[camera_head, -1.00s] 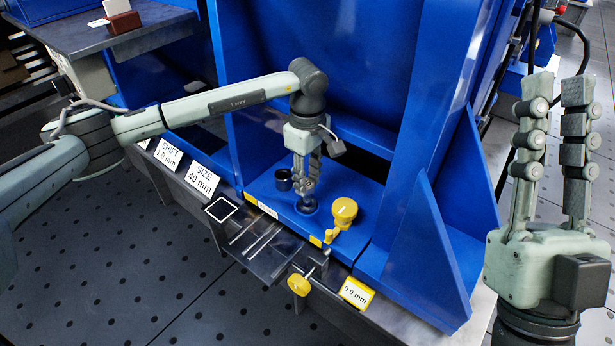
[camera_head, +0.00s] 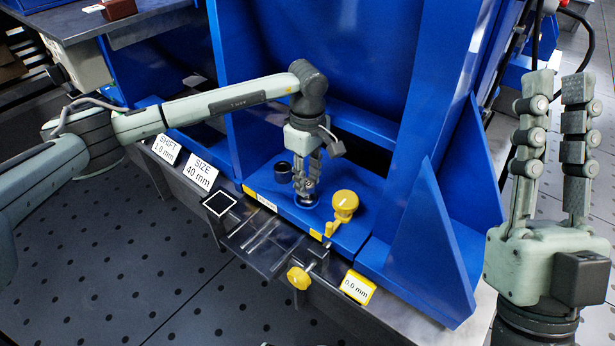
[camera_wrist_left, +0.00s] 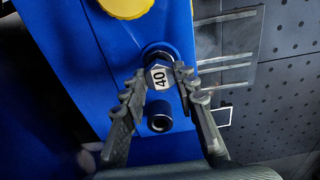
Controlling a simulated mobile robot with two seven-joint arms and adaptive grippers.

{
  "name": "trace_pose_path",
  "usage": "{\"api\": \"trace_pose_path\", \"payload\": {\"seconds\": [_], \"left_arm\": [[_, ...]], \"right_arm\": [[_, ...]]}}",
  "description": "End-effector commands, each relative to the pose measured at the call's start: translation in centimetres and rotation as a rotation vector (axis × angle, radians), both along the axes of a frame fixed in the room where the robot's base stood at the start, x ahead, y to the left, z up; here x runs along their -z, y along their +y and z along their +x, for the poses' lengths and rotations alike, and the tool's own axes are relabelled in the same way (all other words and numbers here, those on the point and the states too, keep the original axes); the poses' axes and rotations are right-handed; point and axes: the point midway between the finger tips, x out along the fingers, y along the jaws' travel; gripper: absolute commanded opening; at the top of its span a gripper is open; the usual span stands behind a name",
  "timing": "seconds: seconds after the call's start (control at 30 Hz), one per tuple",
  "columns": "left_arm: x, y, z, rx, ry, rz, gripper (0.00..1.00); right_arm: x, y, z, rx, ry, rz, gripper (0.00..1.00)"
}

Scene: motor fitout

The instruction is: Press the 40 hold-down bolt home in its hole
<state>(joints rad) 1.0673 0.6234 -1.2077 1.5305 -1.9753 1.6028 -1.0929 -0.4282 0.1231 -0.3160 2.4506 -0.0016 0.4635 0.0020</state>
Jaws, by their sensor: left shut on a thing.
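The hold-down bolt has a silver hex head marked 40 (camera_wrist_left: 159,76), facing up in the left wrist view. My left gripper (camera_head: 306,188) is shut on it, pointing down at the blue base. In the left wrist view its fingertips (camera_wrist_left: 160,80) lie on both sides of the head. The bolt's lower end is at a round hole (camera_head: 308,202) in the blue base (camera_head: 265,187). The shank is hidden, so its depth cannot be told. My right gripper (camera_head: 548,90) is raised at the right, fingers up, apart and empty.
A dark cylinder (camera_head: 284,171) stands on the base beside the bolt. A yellow knob (camera_head: 345,203) is to the right, with another yellow knob (camera_head: 299,278) at the front. Signs read SIZE 40 mm (camera_head: 201,174), SHIFT 1.0 mm (camera_head: 166,149) and 0.0 mm (camera_head: 358,287). A blue rib (camera_head: 425,235) rises right.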

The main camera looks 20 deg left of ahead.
Motion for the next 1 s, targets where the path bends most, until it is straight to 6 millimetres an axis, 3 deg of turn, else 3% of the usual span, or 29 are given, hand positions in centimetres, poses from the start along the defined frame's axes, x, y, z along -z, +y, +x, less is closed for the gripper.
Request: {"api": "trace_pose_path", "payload": {"seconds": [0.8, 0.83, 1.0], "left_arm": [[2.1, 0.0, 0.0, 0.000, 0.000, 0.000, 0.00], [2.0, 0.0, 0.0, 0.000, -0.001, 0.000, 0.31], [2.0, 0.0, 0.0, 0.000, 0.000, 0.000, 0.52]], "right_arm": [[1.6, 0.0, 0.0, 0.000, 0.000, 0.000, 0.22], [1.5, 0.0, 0.0, 0.000, 0.000, 0.000, 0.22], [1.5, 0.0, 0.0, 0.000, 0.000, 0.000, 0.22]]}}
